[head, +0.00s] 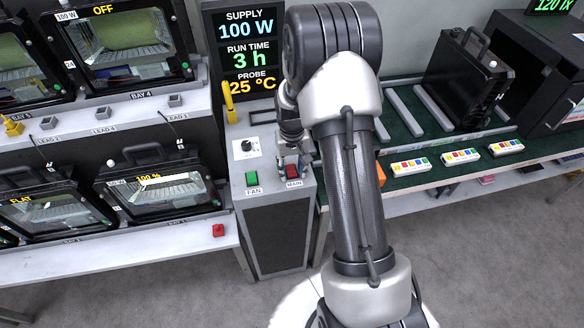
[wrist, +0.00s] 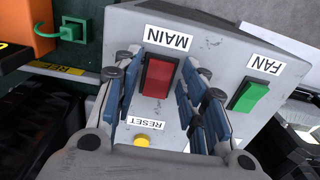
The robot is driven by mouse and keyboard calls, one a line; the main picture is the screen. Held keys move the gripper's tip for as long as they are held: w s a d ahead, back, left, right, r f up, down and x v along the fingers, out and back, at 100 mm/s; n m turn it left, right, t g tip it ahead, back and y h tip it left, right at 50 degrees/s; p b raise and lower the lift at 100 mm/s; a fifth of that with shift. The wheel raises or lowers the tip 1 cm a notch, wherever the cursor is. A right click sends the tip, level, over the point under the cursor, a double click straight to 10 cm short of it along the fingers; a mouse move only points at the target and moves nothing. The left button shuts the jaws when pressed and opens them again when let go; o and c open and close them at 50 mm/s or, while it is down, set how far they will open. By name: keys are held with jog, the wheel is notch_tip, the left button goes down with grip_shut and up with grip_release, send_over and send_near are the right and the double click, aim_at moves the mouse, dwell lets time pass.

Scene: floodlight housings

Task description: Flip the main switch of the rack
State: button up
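The red main switch (head: 292,171), marked MAIN, sits on the sloped grey top of the rack console (head: 240,200). It also shows in the wrist view (wrist: 158,75). My gripper (head: 291,158) is close above it. In the wrist view my gripper (wrist: 160,85) is open, with blue finger pads on both sides of the red switch and gaps between. Nothing is held. I cannot tell whether a finger touches the panel, or which way the switch is tipped.
A green FAN switch (head: 252,178) sits left of the main switch, with a black knob (head: 246,146) above. A yellow RESET button (wrist: 142,139) is near the fingers. The display (head: 245,50) reads 100 W, 3 h, 25 °C. Floodlights stand left; a black housing (head: 467,78) stands right.

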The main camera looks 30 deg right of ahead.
grip_shut()
jog(key=shift+w+r+g+p, duration=0.2)
jog(key=shift+g+p, duration=0.4)
jog(key=shift+p, duration=0.45)
jog(key=shift+w+d+f+g+y+p, duration=0.15)
jog(key=shift+g+y+p, duration=0.25)
jog(key=shift+g+p, duration=0.3)
jog(key=shift+o, duration=1)
grip_release()
jog(key=v, duration=1.2)
jog(key=shift+w, duration=0.15)
